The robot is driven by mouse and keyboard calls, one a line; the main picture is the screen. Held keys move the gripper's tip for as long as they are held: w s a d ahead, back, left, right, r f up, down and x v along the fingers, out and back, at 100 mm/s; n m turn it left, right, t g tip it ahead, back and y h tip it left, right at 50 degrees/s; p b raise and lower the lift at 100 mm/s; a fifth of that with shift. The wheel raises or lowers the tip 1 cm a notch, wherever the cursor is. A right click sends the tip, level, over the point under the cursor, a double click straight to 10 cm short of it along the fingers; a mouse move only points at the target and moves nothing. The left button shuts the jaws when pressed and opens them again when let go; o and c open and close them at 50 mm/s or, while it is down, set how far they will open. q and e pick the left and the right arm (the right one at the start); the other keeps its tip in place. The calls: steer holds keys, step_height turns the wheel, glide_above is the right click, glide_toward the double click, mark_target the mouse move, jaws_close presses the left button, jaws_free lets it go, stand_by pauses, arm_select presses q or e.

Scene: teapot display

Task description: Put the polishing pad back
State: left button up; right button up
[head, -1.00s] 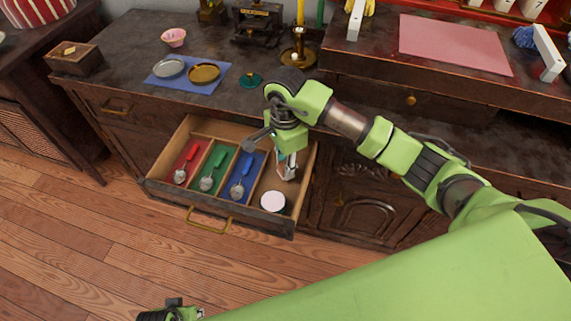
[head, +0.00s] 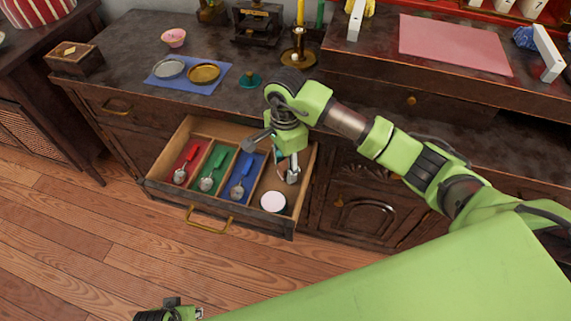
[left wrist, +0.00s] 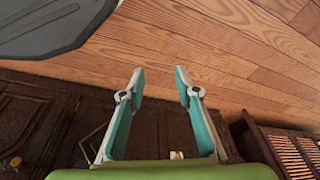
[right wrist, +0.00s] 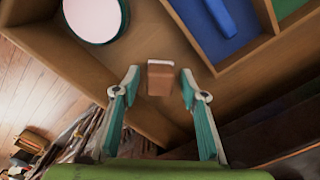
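A small brown block with a pale pinkish face, apparently the polishing pad (right wrist: 160,82), is in the bare wooden right compartment of the open drawer (head: 262,226). My right gripper (right wrist: 160,74) is open, with one finger on each side of the block and a gap on both sides. In the head view my right gripper (head: 284,172) is low in that compartment, and the pad is hidden or too small to make out. My left gripper (left wrist: 160,72) is open and empty, away from the drawer; a bit of it shows at the bottom of the head view.
A round white-topped tin (head: 273,202) shares the compartment, near its front; it also shows in the right wrist view (right wrist: 92,14). Red, green and blue compartments to the left hold handled tools. Dishes on a blue cloth (head: 160,82) and a brass candlestick (head: 298,55) stand on the counter above.

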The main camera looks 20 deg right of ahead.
mark_target(285, 165)
arm_select(q)
steer(key=f, duration=0.1)
steer(key=s+f+p, duration=0.1)
steer(key=f, duration=0.3)
steer(key=shift+s+a, duration=0.15)
steer(key=shift+s, duration=0.25)
arm_select(e)
step_height(285, 165, up, 12)
arm_select(q)
steer(key=shift+r, duration=0.1)
arm_select(e)
steer(key=shift+r, duration=0.1)
